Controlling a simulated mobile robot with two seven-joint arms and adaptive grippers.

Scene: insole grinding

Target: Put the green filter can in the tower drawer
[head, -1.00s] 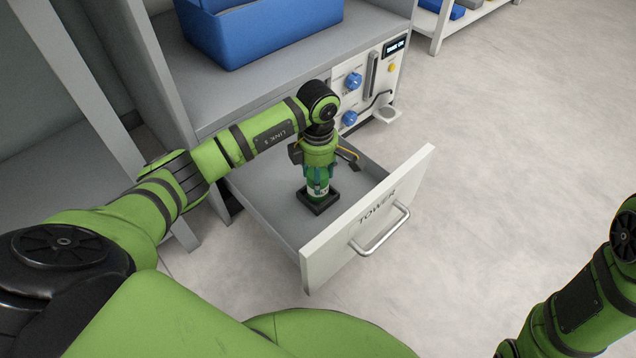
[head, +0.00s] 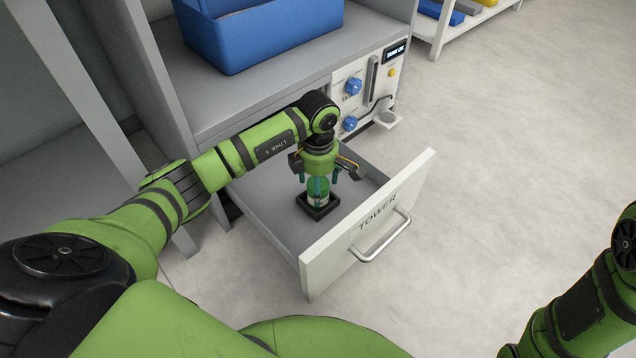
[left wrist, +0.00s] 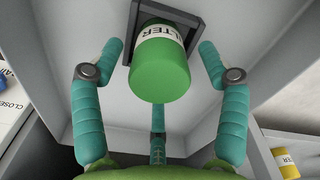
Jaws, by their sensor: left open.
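The green filter can (head: 318,191) stands upright in a black square holder (head: 312,209) on the floor of the open tower drawer (head: 268,205). In the left wrist view the can (left wrist: 160,68) shows its green end and a white label, with the dark holder frame (left wrist: 192,18) around its far end. My left gripper (head: 319,181) is over the can. Its teal fingers (left wrist: 160,85) are spread around the can with gaps, open. My right arm shows at the right edge, but its gripper is out of view.
The drawer front (head: 345,235), marked TOWER, has a bar handle (head: 385,240). A blue bin (head: 265,30) sits on the cabinet top behind. A control panel with blue knobs (head: 353,86) is right of the drawer. The floor at right is clear.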

